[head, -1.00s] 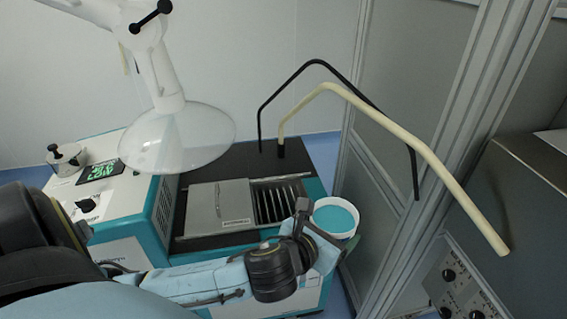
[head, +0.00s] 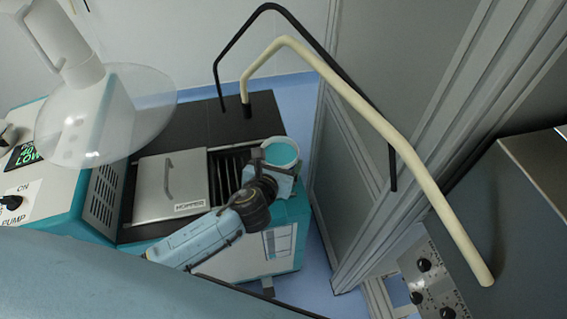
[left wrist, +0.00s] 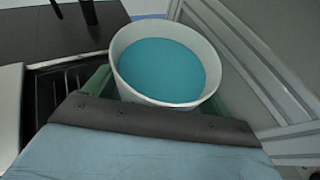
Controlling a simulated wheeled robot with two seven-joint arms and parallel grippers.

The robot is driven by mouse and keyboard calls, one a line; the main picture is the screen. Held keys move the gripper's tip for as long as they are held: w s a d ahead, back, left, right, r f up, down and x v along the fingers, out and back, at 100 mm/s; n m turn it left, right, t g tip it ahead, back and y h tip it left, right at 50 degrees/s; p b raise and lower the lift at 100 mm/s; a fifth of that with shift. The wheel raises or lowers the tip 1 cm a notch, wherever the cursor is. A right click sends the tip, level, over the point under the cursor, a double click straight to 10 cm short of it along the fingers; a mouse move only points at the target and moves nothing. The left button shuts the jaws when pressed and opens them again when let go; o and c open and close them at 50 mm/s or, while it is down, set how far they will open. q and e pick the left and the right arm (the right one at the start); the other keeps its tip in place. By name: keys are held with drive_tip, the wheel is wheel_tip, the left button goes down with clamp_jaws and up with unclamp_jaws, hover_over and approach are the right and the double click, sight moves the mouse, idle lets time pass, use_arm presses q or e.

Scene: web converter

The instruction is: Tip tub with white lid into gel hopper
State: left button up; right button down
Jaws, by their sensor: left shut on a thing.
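My left gripper (head: 276,172) is shut on a white round tub (head: 281,152), holding it at the right edge of the machine top. The tub is open at the top, with teal gel inside and no lid on it. In the left wrist view the tub (left wrist: 205,52) looks roughly upright, with green fingers at its sides. The hopper has a grey metal cover (head: 165,188) with a handle and a HOPPER label. A dark slotted opening (head: 226,163) lies right of the cover, just left of the tub. My right gripper is not in view.
A clear dome on a white arm (head: 105,115) hangs over the machine's left side. A bent cream tube (head: 350,105) and a black one (head: 300,25) arch over the back right. A grey framed panel (head: 340,200) stands close on the right.

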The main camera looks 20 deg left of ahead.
use_arm(q)
drive_tip(key=shift+w+d+f, duration=0.25)
drive_tip(key=shift+d+f, duration=0.2)
drive_tip(key=shift+f, duration=0.2)
drive_tip(key=shift+w+d+f, duration=0.1)
drive_tip(key=shift+d+f, duration=0.1)
drive_tip(key=shift+f, duration=0.25)
drive_tip(key=shift+a+f+h+b, duration=0.15)
drive_tip(key=shift+h+b, duration=0.15)
drive_tip(key=shift+b, duration=0.2)
drive_tip(key=shift+a+f+n+h+b, duration=0.2)
drive_tip(key=shift+a+n+h+b, duration=0.1)
drive_tip(key=shift+n+b, duration=0.3)
drive_tip(key=shift+a+f+n+h+b, duration=0.45)
drive_tip(key=shift+n+b, duration=0.15)
drive_tip(key=shift+b, duration=0.5)
drive_tip(key=shift+a+f+n+h+b, duration=0.15)
drive_tip(key=shift+a+n+h+b, duration=0.2)
drive_tip(key=shift+b, duration=0.2)
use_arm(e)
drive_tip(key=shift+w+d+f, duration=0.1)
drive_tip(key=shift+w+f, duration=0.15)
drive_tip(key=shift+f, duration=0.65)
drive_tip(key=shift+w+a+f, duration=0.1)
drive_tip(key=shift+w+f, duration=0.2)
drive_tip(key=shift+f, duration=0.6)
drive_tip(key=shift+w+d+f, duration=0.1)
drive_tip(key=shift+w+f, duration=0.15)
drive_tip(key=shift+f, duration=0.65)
